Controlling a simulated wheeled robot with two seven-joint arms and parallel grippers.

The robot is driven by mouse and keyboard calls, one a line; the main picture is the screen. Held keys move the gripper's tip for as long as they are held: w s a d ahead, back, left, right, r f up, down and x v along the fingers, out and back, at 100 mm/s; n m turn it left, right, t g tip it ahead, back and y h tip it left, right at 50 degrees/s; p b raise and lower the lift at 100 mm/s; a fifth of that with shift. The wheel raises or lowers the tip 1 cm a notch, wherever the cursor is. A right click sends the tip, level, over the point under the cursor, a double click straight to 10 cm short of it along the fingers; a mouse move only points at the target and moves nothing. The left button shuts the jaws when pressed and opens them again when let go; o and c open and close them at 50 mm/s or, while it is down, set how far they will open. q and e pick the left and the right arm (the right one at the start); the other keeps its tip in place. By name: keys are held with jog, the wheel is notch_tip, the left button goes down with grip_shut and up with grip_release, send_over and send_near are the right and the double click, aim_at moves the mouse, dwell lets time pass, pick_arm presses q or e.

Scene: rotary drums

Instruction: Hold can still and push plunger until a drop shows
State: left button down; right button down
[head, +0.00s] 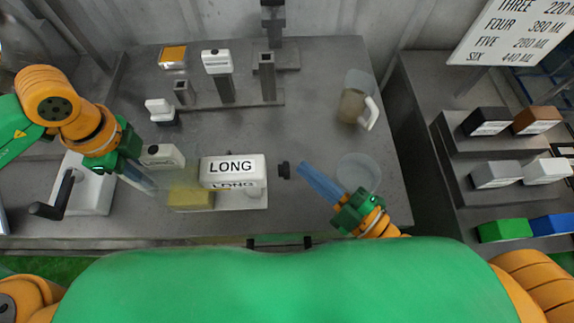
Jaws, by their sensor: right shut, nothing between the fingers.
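A white block labelled LONG (233,170) stands on a pale base at the front middle of the bench. A yellowish translucent body (190,194), perhaps the can, sits at the block's left. My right gripper (303,167) is shut and empty, its tips pointing at the knob with a small gap seeming to remain. My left gripper (150,186) is left of the yellowish body, apart from it in the picture; its finger gap cannot be made out. No drop can be seen.
A white crank device (92,190) stands at the left under my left arm. A clear round dish (358,172) lies beside my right gripper, and a jug (355,105) stands behind. Posts (225,88) line the back. The bench middle is clear.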

jog(key=shift+a, duration=0.3)
jog(key=shift+a, duration=1.2)
dwell(0.9)
jog(key=shift+d, duration=1.65)
jog(key=d, duration=0.5)
dwell(1.0)
